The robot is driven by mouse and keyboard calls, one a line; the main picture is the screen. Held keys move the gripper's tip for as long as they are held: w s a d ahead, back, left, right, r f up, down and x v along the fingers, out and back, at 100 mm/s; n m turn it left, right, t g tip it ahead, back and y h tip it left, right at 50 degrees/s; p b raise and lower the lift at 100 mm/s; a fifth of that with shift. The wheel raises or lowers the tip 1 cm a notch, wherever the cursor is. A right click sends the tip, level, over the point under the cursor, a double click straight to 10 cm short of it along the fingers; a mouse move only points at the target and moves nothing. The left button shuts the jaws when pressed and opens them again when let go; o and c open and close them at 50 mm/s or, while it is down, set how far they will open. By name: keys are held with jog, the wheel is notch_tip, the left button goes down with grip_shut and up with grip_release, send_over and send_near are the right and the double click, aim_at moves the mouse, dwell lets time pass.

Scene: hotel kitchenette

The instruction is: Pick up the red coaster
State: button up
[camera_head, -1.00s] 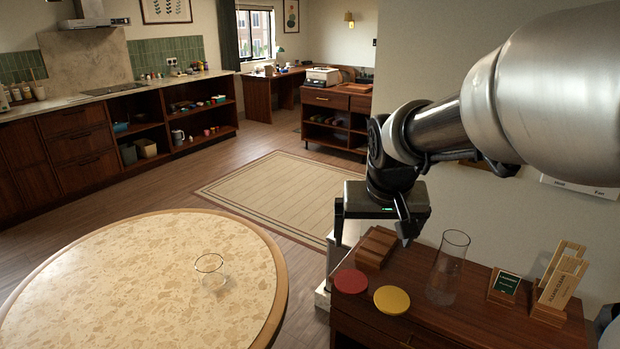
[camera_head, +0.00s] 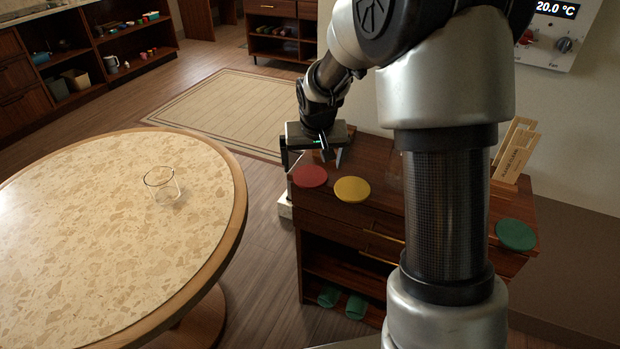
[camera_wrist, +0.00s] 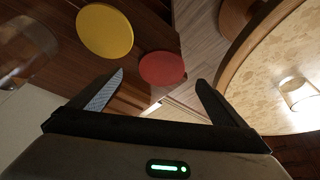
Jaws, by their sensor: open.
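The red coaster (camera_head: 310,176) is a flat round disc lying on the dark wooden cabinet top, near its left edge. It also shows in the wrist view (camera_wrist: 162,68), just beyond my fingertips and between their lines. My gripper (camera_head: 314,162) is open and empty, above the cabinet just behind the red coaster in the head view. In the wrist view my two fingers (camera_wrist: 160,82) stand wide apart and nothing is between them. The gap in height between fingertips and coaster is hard to tell.
A yellow coaster (camera_head: 352,189) lies right of the red one, and a green coaster (camera_head: 516,235) lies at the right end. A clear glass vase (camera_wrist: 24,50) stands near the yellow coaster. A round table (camera_head: 90,225) with a glass (camera_head: 162,185) is at left, with floor between.

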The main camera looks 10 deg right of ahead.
aim_at(310, 175)
jog(key=shift+w+b+x, duration=0.2)
jog(key=shift+b+x, duration=0.4)
jog(key=shift+x, duration=2.2)
jog(key=shift+a+r, duration=0.15)
jog(key=shift+a, duration=0.05)
jog(key=shift+c, duration=0.4)
jog(key=c, duration=1.1)
